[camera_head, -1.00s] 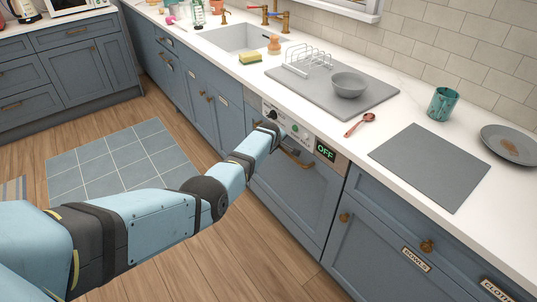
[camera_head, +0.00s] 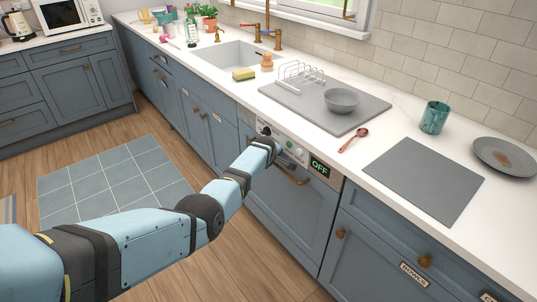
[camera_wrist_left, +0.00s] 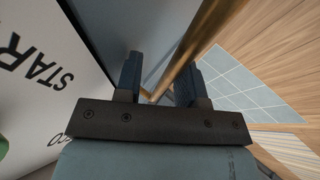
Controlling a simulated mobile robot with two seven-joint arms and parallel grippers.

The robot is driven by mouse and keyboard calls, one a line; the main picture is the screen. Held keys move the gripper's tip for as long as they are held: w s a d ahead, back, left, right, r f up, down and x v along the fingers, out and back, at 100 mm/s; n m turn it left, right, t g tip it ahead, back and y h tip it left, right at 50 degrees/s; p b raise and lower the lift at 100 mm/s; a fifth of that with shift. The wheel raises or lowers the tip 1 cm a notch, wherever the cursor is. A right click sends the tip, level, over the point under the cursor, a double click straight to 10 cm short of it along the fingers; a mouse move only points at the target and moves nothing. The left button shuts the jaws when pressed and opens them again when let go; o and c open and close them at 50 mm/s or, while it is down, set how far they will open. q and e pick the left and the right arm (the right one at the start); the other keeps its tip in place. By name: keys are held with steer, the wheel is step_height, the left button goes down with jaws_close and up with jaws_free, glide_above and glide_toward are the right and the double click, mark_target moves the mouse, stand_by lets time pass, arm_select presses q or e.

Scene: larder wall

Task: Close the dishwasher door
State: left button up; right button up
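The dishwasher door (camera_head: 291,215) is a blue-grey panel with a brass bar handle (camera_head: 293,178). It stands upright and looks flush with the cabinets beside it. Above it is a pale control panel (camera_head: 292,150) with a dial and a green "OFF" display (camera_head: 319,168). My left gripper (camera_head: 268,142) is at the left part of this panel, close to the handle's left end; its fingertips are hard to make out there. In the left wrist view its two dark fingers (camera_wrist_left: 160,88) are apart, with the brass handle (camera_wrist_left: 192,50) running between them; contact is unclear. My right gripper is out of view.
The wooden floor (camera_head: 235,265) before the door looks clear. A tiled mat (camera_head: 115,183) lies left.

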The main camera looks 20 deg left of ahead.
arm_select(q)
steer(key=shift+d+r+p, duration=0.35)
steer(key=shift+r+p, duration=0.1)
steer(key=shift+r, duration=0.25)
steer(key=s+a+p+v, duration=0.1)
steer(key=p+v, duration=0.3)
steer(key=v, duration=0.8)
steer(key=shift+d, duration=0.25)
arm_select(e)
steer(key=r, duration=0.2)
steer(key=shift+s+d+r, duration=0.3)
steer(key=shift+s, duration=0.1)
arm_select(q)
steer(key=shift+s, duration=0.1)
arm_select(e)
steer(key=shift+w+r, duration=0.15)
